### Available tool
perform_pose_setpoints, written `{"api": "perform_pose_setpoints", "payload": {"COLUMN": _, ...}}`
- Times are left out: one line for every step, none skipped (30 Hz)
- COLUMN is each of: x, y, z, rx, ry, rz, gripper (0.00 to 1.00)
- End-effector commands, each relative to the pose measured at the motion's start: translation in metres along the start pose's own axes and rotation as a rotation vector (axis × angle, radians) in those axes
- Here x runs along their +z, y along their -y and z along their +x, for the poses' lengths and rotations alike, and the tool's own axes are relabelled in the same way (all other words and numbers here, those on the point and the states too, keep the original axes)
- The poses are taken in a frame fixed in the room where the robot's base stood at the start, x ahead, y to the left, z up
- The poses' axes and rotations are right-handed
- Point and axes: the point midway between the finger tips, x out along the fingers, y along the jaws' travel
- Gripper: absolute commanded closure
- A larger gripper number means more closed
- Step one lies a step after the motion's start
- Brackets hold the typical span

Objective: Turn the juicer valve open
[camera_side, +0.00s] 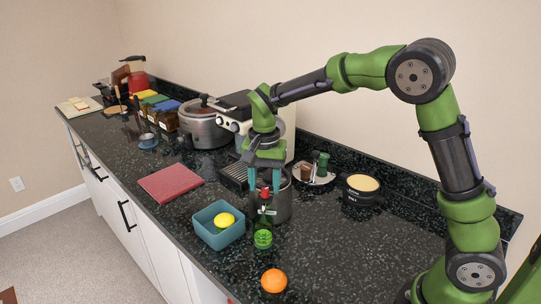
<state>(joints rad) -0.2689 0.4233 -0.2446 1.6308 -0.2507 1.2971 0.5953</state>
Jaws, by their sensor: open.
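My gripper (264,186) points down over the middle of the counter, its teal fingers apart. I cannot tell which of these is the juicer, and no valve can be made out; my gripper and the bottle hide part of this area.
A blue square bowl (204,231) holds a yellow lemon (224,220). An orange (274,280) lies near the front edge. A red board (170,182) lies left. A black pot (361,197) and a tray with small jars (314,179) are right. A large steel pot (205,130) stands behind.

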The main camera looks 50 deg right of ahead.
Motion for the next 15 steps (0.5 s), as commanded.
{"api": "perform_pose_setpoints", "payload": {"x": 0.000, "y": 0.001, "z": -0.010, "rx": -0.005, "ry": -0.002, "rz": -0.001, "gripper": 0.52}}
{"api": "perform_pose_setpoints", "payload": {"x": 0.000, "y": 0.001, "z": -0.016, "rx": -0.005, "ry": -0.002, "rz": 0.000, "gripper": 0.52}}
{"api": "perform_pose_setpoints", "payload": {"x": 0.000, "y": 0.001, "z": -0.025, "rx": -0.005, "ry": -0.003, "rz": 0.000, "gripper": 0.52}}
{"api": "perform_pose_setpoints", "payload": {"x": 0.000, "y": 0.001, "z": -0.032, "rx": -0.006, "ry": -0.003, "rz": 0.000, "gripper": 0.52}}
{"api": "perform_pose_setpoints", "payload": {"x": 0.000, "y": 0.001, "z": -0.039, "rx": -0.007, "ry": -0.003, "rz": 0.000, "gripper": 0.52}}
{"api": "perform_pose_setpoints", "payload": {"x": 0.000, "y": 0.001, "z": -0.049, "rx": -0.006, "ry": -0.003, "rz": 0.000, "gripper": 0.52}}
{"api": "perform_pose_setpoints", "payload": {"x": -0.001, "y": 0.001, "z": -0.057, "rx": -0.007, "ry": -0.003, "rz": 0.000, "gripper": 0.52}}
{"api": "perform_pose_setpoints", "payload": {"x": -0.001, "y": 0.001, "z": -0.064, "rx": -0.006, "ry": -0.004, "rz": 0.000, "gripper": 0.52}}
{"api": "perform_pose_setpoints", "payload": {"x": 0.000, "y": 0.001, "z": -0.074, "rx": -0.007, "ry": -0.003, "rz": 0.000, "gripper": 0.52}}
{"api": "perform_pose_setpoints", "payload": {"x": -0.001, "y": 0.001, "z": -0.082, "rx": -0.006, "ry": -0.004, "rz": 0.001, "gripper": 0.52}}
{"api": "perform_pose_setpoints", "payload": {"x": -0.001, "y": 0.001, "z": -0.089, "rx": -0.006, "ry": -0.003, "rz": 0.001, "gripper": 0.52}}
{"api": "perform_pose_setpoints", "payload": {"x": 0.000, "y": 0.001, "z": -0.098, "rx": -0.005, "ry": -0.003, "rz": 0.001, "gripper": 0.52}}
{"api": "perform_pose_setpoints", "payload": {"x": 0.000, "y": 0.001, "z": -0.105, "rx": -0.006, "ry": -0.003, "rz": 0.002, "gripper": 0.52}}
{"api": "perform_pose_setpoints", "payload": {"x": -0.001, "y": 0.001, "z": -0.111, "rx": -0.005, "ry": -0.003, "rz": 0.001, "gripper": 0.52}}
{"api": "perform_pose_setpoints", "payload": {"x": -0.001, "y": 0.001, "z": -0.119, "rx": -0.005, "ry": -0.003, "rz": 0.001, "gripper": 0.52}}
